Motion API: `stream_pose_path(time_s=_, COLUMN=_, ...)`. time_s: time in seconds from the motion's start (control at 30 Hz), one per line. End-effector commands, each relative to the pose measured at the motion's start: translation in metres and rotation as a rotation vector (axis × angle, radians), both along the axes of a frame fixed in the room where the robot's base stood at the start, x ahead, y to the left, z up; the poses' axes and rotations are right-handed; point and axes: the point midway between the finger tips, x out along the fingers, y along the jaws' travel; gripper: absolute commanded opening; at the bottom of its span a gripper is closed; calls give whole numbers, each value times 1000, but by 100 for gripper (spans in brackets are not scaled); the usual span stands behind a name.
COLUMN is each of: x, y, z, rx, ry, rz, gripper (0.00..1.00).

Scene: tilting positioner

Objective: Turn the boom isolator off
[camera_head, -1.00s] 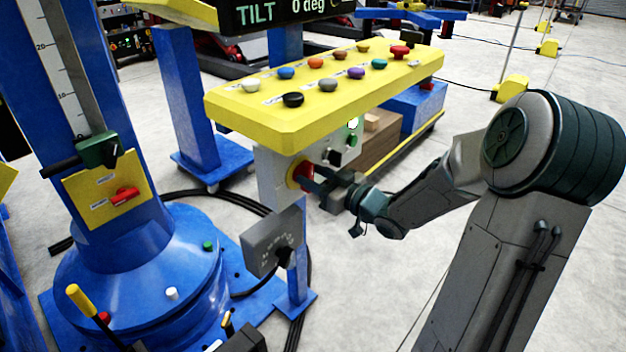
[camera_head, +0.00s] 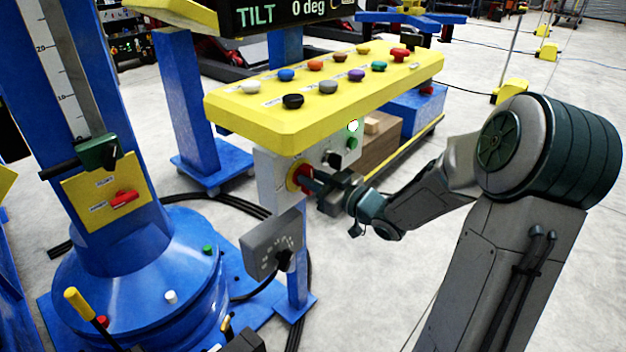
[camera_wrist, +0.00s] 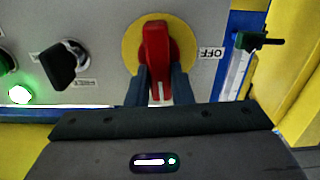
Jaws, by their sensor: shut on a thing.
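A red rotary handle (camera_wrist: 157,55) sits on a round yellow plate (camera_wrist: 132,45) on a grey panel, with an OFF label (camera_wrist: 211,53) to its right in the wrist view. The handle stands upright in that view, its white mark toward my gripper and not toward OFF. My gripper (camera_wrist: 159,88) is shut on the handle, one finger on each side. In the head view the handle (camera_head: 301,176) shows on the side of the grey box under the yellow console, with my gripper (camera_head: 311,182) reaching it from the right. Its name label cannot be read.
A black knob (camera_wrist: 60,66) and a lit green lamp (camera_wrist: 20,95) are beside the handle. The yellow button console (camera_head: 270,120) overhangs my gripper. A grey dial box (camera_head: 268,243) stands close in front. Another red handle (camera_head: 124,198) is on the left blue column.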

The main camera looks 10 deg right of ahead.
Motion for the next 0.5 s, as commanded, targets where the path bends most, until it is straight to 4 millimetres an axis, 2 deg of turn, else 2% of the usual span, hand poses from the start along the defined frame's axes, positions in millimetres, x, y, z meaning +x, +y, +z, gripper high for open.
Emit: stream_pose_path(time_s=0.5, x=-3, y=5, z=-6, rx=-354, ry=-257, rz=1, gripper=0)
